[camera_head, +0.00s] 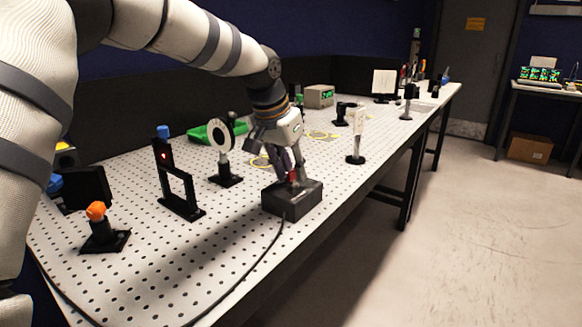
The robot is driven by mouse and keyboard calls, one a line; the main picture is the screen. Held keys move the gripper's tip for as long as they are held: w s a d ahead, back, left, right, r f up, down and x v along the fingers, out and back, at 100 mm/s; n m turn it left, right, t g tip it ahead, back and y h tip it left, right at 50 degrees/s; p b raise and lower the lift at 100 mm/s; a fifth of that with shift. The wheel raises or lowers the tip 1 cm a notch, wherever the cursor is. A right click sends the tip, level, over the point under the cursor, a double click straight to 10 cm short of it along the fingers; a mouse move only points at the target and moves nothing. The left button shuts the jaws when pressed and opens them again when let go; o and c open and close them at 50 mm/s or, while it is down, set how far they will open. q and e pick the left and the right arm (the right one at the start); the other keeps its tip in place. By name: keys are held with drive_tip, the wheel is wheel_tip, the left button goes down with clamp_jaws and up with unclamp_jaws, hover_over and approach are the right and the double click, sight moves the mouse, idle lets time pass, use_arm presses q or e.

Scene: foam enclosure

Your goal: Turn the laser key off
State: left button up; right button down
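A black box (303,203) sits near the front edge of the perforated table, with a cable leaving its front. A small red part (292,176), which looks like the key, shows on top of the box. My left gripper (289,180) points down over the box from above, with its fingers on either side of the red part. The fingers partly hide the red part, and I cannot tell whether they touch it. The key's turned position is too small to read. My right gripper is not in view.
A white perforated table (190,262) carries optical mounts. A round target (223,136) and a black frame (180,187) stand left of the box. A white plate on a post (357,137) stands to its right. An orange-topped mount (97,212) is at the left front.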

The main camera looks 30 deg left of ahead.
use_arm(q)
clamp_jaws()
